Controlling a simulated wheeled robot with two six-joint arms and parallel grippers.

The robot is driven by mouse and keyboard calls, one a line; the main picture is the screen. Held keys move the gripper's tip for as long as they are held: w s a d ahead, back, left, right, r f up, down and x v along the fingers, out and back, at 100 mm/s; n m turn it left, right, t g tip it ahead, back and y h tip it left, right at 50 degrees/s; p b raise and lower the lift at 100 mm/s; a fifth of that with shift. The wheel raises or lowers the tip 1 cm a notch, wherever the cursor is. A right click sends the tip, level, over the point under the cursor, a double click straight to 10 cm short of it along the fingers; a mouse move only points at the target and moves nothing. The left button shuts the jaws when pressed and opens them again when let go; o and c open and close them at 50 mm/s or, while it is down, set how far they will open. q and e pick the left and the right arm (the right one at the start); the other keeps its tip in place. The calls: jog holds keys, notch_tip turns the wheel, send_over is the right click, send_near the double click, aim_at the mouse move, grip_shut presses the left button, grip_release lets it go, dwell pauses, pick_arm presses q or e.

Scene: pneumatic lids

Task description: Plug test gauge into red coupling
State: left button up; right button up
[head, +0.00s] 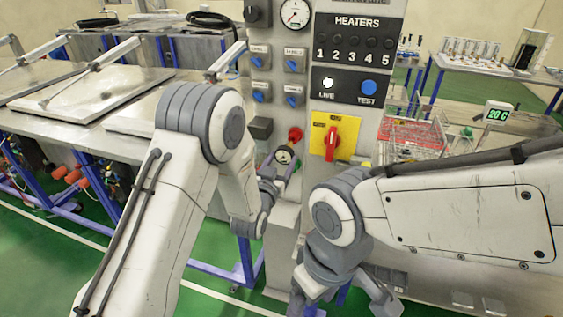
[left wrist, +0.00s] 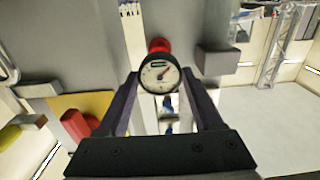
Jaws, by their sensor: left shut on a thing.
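The test gauge (head: 284,155) is a small round dial with a white face and dark rim. My left gripper (head: 281,168) is shut on it at the control panel. The red coupling (head: 295,134) shows just above and behind the gauge. In the left wrist view the gauge (left wrist: 159,76) sits between the fingertips (left wrist: 160,88), with the red coupling (left wrist: 158,46) directly behind its upper rim. The gauge hides its own back end, so I cannot tell whether it touches the coupling. My right gripper (head: 345,297) is low in front of the panel, its fingertips partly cut off.
A yellow plate with a red rotary switch (head: 331,143) is right of the coupling. A dark block (head: 261,128) juts out to its left. Blue-knobbed switches and a large gauge (head: 295,14) are above.

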dwell(0.7)
pick_arm(q)
jog(key=shift+b, duration=0.4)
jog(key=shift+b+x, duration=0.6)
jog(key=shift+x, duration=1.05)
jog(key=o, duration=1.4)
jog(key=shift+o, duration=0.2)
jog(key=shift+b+v, duration=1.15)
jog(key=shift+v, duration=2.35)
